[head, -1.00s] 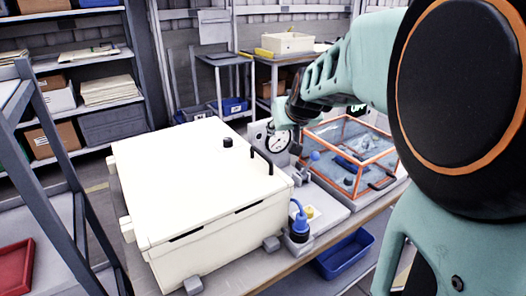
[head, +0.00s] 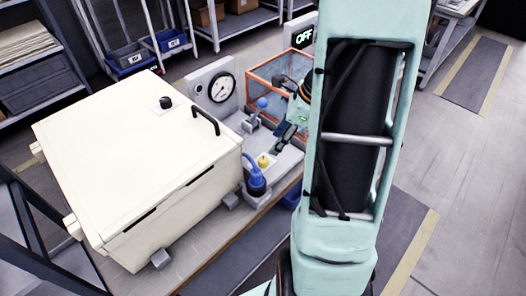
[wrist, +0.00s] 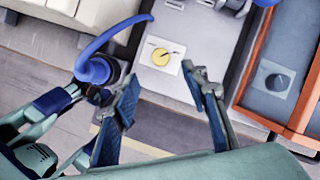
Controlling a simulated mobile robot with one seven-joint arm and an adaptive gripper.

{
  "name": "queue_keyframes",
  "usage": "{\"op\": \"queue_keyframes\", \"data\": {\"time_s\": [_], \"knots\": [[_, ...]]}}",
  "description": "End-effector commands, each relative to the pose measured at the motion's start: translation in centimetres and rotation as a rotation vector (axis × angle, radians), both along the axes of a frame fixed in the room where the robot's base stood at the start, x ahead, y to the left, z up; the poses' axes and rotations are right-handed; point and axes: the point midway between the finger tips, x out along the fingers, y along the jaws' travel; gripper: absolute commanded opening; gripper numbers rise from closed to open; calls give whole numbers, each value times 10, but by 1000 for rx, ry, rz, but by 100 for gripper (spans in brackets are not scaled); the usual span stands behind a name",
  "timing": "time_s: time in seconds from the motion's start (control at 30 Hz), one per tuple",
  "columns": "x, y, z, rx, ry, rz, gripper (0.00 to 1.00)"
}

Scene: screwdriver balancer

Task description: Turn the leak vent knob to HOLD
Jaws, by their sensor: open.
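A small round yellow knob (wrist: 160,57) with a dark pointer line sits on a white plate in the wrist view; any lettering is too small to read. In the head view the yellow knob (head: 263,161) sits on the grey base, right of the blue hose fitting. My gripper (wrist: 163,80) is open and empty, its two blue-padded fingers spread apart on either side of the space just below the knob in the wrist view. In the head view my gripper (head: 284,134) is partly hidden by my arm and appears above the base, up and right of the knob.
A blue hose fitting (wrist: 95,68) stands close to the left finger. A dial gauge (head: 222,87) and large white case (head: 130,150) are to the left.

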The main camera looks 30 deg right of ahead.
Motion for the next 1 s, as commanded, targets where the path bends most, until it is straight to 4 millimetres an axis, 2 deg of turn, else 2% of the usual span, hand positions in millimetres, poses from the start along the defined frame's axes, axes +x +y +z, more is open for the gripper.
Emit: {"op": "queue_keyframes", "data": {"time_s": [0.3,0.5,0.7,0.97,1.0], "knots": [[14,17,-55,-1,2,5,41],[23,25,-82,-3,1,4,41],[27,28,-93,-4,-1,5,41],[27,28,-93,-5,-2,6,41],[27,28,-93,-5,-2,6,37]]}}
